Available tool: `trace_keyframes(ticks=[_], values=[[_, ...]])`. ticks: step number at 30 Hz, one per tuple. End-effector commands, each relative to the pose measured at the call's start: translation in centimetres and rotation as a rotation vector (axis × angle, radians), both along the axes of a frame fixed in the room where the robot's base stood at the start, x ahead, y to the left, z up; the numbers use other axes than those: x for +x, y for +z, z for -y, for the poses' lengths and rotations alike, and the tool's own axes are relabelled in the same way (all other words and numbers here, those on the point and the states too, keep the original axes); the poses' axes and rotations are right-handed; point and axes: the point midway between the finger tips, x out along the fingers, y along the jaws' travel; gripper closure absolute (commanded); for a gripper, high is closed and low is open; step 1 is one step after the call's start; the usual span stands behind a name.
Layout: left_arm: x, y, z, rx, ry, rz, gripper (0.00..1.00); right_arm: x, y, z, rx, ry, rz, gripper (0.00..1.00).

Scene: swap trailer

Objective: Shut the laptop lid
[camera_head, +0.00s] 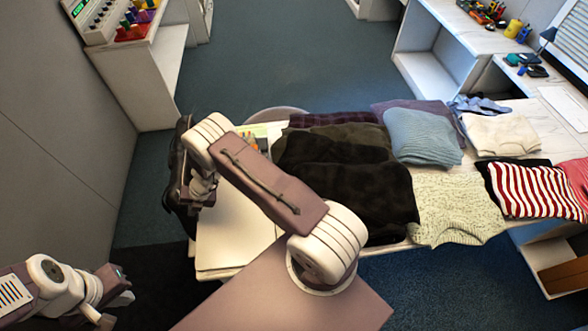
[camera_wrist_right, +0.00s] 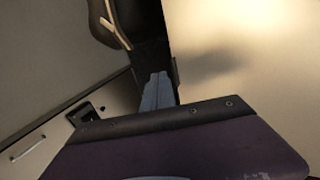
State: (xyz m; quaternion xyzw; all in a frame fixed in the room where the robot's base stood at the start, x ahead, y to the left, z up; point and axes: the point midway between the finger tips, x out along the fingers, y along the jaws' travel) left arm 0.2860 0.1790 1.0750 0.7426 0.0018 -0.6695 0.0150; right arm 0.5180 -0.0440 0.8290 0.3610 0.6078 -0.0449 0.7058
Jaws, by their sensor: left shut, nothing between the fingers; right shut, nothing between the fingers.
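I cannot make out a laptop with a screen or keyboard in either view. A flat cream panel (camera_head: 232,232) lies at the left end of the table, partly behind my right arm. I cannot tell whether it is the laptop or bare tabletop. My right gripper (camera_wrist_right: 158,80) is shut and empty beside a cream surface (camera_wrist_right: 245,60) in the right wrist view. In the head view my right arm reaches over the table to its left edge, and its fingers are hard to make out there. My left gripper (camera_head: 122,288) is shut and empty at the lower left, apart from the table.
Folded clothes cover the table to the right, with dark ones (camera_head: 350,190) closest to my right arm. A black chair (camera_head: 178,160) stands at the table's left end. A shelf with a device (camera_head: 100,20) is at the upper left. Blue floor (camera_head: 285,60) is clear behind.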

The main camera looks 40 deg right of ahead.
Motion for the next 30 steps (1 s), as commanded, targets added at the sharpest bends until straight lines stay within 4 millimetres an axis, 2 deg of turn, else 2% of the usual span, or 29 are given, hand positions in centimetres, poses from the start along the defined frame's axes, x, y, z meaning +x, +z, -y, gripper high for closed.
trace_keyframes(ticks=[1,7,30], values=[[0.00,-0.68,0.00,0.000,0.000,0.000,1.00,-0.01,-0.77,0.05,0.000,0.000,0.000,1.00],[0.01,-1.23,0.00,0.000,0.000,0.000,1.00,-0.07,-1.49,0.16,0.001,-0.001,0.000,1.00],[0.01,-1.19,0.00,0.000,0.000,0.000,1.00,-0.10,-1.48,0.19,0.001,0.000,0.001,1.00]])
